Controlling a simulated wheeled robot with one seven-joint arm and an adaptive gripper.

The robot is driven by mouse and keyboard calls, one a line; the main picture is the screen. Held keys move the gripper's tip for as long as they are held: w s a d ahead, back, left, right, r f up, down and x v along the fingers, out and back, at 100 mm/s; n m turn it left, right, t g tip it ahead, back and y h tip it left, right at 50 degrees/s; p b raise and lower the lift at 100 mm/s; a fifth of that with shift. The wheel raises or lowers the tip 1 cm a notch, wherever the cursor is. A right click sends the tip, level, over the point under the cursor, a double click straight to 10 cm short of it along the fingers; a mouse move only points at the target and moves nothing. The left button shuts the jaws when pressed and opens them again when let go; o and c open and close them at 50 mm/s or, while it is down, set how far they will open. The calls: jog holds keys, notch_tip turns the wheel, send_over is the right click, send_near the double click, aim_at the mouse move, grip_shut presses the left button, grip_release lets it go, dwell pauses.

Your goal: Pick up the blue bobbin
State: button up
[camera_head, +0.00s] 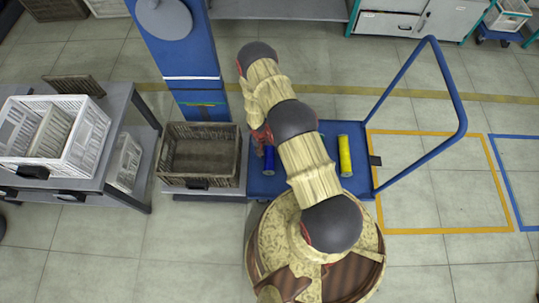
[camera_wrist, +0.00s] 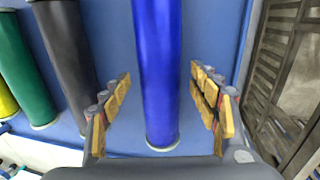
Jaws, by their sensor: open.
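The blue bobbin (camera_wrist: 160,75) lies lengthwise in the middle of the wrist view on the blue cart bed (camera_wrist: 112,30). My gripper (camera_wrist: 162,95) is open, with one finger on each side of the bobbin and a gap visible on both sides. In the head view the blue bobbin (camera_head: 269,160) shows at the left of the cart, partly below my gripper (camera_head: 262,138), which is mostly hidden by my arm.
A black bobbin (camera_wrist: 68,50) and a green bobbin (camera_wrist: 25,75) lie left of the blue one, with a yellow bobbin (camera_head: 345,156) beyond. A brown crate (camera_head: 201,178) stands close beside the cart. The cart's blue handle (camera_head: 449,82) rises at right.

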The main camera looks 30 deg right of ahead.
jog(key=shift+d+f, duration=0.2)
jog(key=shift+f, duration=0.7)
jog(key=c, duration=1.5)
